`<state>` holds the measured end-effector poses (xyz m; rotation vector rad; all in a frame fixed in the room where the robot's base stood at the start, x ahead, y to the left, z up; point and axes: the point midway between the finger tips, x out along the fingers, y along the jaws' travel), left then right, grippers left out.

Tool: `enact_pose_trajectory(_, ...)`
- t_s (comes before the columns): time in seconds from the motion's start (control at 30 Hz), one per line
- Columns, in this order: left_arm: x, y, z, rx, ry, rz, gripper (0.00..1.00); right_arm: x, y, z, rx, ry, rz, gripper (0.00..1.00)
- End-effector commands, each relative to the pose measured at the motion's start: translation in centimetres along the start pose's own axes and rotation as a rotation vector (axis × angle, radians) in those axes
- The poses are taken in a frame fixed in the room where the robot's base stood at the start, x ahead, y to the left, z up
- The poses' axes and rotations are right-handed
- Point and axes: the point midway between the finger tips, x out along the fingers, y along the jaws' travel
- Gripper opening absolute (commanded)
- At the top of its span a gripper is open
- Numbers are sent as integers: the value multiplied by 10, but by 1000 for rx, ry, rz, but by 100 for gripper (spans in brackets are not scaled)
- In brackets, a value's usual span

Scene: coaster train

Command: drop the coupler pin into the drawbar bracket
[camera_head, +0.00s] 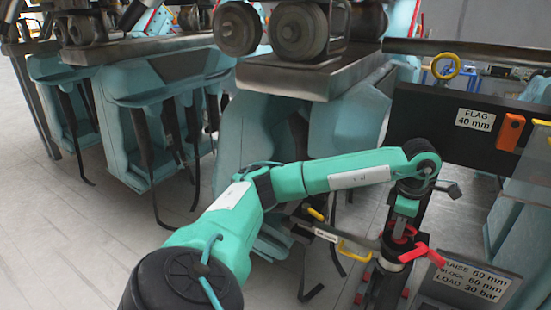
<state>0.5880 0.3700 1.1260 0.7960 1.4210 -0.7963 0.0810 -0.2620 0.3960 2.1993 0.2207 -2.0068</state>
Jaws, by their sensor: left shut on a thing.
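My left arm enters from the lower left and reaches across to the right. My left gripper (402,228) points down above an upright black cylinder and is shut on a red part (424,254), whose full shape is partly hidden. A yellow ring (446,66) stands at the top edge of a dark panel at the upper right. I cannot tell whether it belongs to the coupler pin. I cannot clearly pick out the drawbar bracket. My right gripper is not in view.
Train wheels (298,32) rest on a grey rail beam (310,75) over teal supports (150,115). The dark panel carries a "FLAG 40 mm" label (475,119) and an orange part (511,132). A lower sign (472,280) stands at right. A yellow handle (353,251) lies near the gripper. Floor at left is clear.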

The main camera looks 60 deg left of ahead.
Motion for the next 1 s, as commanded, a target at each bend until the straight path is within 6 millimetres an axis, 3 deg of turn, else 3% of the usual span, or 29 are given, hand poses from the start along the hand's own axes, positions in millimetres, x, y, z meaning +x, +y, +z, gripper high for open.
enact_pose_trajectory(0.23, 1, 0, 0, 0, -1, 1, 0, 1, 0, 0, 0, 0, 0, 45)
enact_pose_trajectory(0.27, 1, 0, 0, 0, -1, 1, 16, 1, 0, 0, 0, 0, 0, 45)
enact_pose_trajectory(0.4, 1, 0, 0, 0, -1, 1, 40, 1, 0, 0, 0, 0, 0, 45)
enact_pose_trajectory(0.77, -3, 0, 0, 0, -1, 1, 40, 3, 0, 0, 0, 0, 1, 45)
enact_pose_trajectory(1.0, -39, 1, 1, 0, -5, 4, 40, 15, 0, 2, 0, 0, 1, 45)
